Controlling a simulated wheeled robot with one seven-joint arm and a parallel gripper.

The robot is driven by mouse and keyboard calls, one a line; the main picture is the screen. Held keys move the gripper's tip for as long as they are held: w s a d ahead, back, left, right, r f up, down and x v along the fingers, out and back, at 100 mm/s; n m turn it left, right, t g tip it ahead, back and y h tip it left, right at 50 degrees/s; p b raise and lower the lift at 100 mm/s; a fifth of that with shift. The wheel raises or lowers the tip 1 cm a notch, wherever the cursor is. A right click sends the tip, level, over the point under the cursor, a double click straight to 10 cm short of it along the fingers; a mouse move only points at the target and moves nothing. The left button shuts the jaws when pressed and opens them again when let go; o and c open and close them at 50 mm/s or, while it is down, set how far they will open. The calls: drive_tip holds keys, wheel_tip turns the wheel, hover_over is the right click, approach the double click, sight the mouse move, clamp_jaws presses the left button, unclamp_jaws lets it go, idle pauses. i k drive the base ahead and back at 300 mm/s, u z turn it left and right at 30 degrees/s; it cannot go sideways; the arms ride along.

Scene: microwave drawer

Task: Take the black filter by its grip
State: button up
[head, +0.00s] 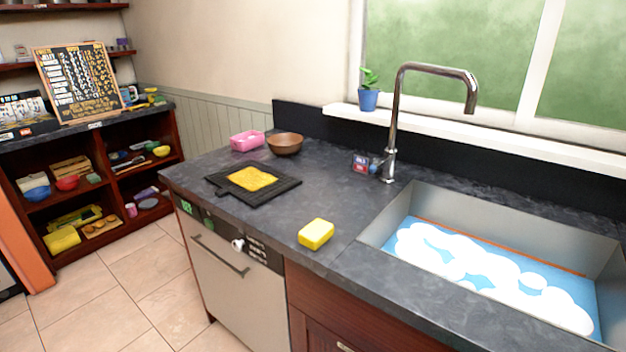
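The black filter (263,197) is a flat dark square lying on the dark counter (330,185), left of the sink. A yellow flat piece (253,178) lies on top of it and covers its middle. A small dark part at its left corner, near the counter's front edge, may be its grip; it is too small to tell for certain. My gripper is not in view, so its state and its place relative to the filter do not show.
Behind the filter stand a pink container (247,141) and a brown bowl (285,144). A yellow sponge (316,234) lies to the right, near the front edge. The tall faucet (393,120) and sink (400,212) are farther right. Open tiled floor (130,280) lies left of the white-fronted appliance (225,285).

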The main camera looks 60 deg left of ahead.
sight(256, 184)
drive_tip(key=u, duration=2.35)
drive_tip(key=k, duration=0.55)
drive_tip(key=u, duration=0.3)
drive_tip(key=i, duration=0.35)
drive_tip(key=u, duration=0.9)
drive_tip(key=i, duration=2.1)
drive_tip(key=z, duration=0.9)
drive_tip(key=i, duration=0.6)
drive_tip(key=z, duration=0.45)
